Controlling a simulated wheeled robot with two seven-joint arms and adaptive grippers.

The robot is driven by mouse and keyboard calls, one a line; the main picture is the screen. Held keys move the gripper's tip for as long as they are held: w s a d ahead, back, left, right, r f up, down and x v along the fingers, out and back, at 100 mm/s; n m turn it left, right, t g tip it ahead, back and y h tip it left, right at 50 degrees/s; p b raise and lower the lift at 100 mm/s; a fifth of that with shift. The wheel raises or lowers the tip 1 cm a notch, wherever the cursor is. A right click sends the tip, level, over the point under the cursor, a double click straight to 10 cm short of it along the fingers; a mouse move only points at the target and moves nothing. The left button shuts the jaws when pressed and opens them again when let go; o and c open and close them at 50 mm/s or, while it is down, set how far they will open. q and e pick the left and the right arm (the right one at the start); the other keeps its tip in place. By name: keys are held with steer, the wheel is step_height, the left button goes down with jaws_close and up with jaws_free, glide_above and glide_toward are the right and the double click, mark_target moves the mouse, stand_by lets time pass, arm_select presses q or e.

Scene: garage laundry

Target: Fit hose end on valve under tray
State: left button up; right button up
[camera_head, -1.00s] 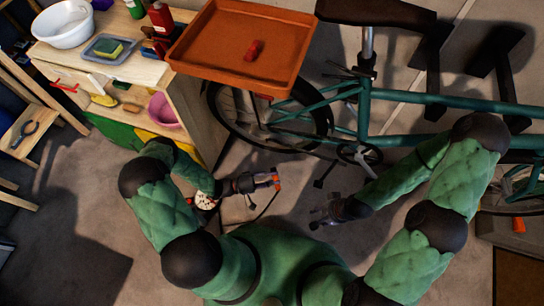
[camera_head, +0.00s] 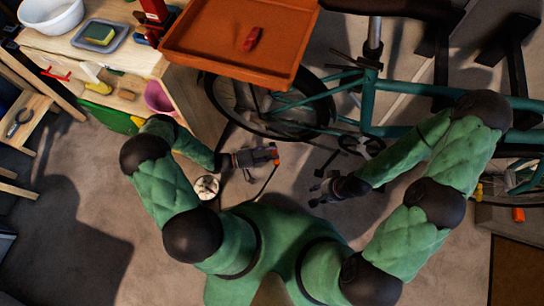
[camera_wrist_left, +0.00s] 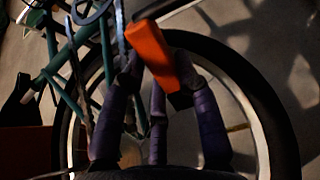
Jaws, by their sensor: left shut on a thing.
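The orange tray (camera_head: 205,62) is at the top of the head view, with a small red piece (camera_head: 251,39) lying on it. No valve shows under the tray; its underside is hidden from above. My left gripper (camera_head: 268,157) is shut on the orange hose end (camera_head: 274,154), below the tray's front edge in the picture. In the left wrist view the hose end (camera_wrist_left: 152,52) sticks out tilted between the fingers. A dark hose (camera_head: 266,184) trails down from it. My right gripper (camera_head: 318,190) has its fingers spread and looks empty.
A teal bicycle (camera_head: 420,100) stands at the right, its wheel (camera_head: 213,100) partly beneath the tray. A wooden bench (camera_head: 130,55) with a bowl and sponge is at the left. A round white item (camera_head: 206,187) sits by my left forearm. Lower left floor is clear.

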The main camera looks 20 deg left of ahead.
arm_select(q)
steer(key=w+a, duration=0.5)
steer(key=w, duration=0.5)
steer(key=shift+a, duration=0.15)
stand_by(0.4)
steer(key=shift+s+f, duration=0.1)
steer(key=shift+f, duration=1.7)
stand_by(0.3)
steer(key=o, duration=1.2)
steer(key=shift+a, duration=0.1)
steer(key=v, duration=0.7)
steer(key=shift+s+a, duration=0.1)
steer(key=shift+a, duration=0.05)
steer(key=shift+r, duration=0.1)
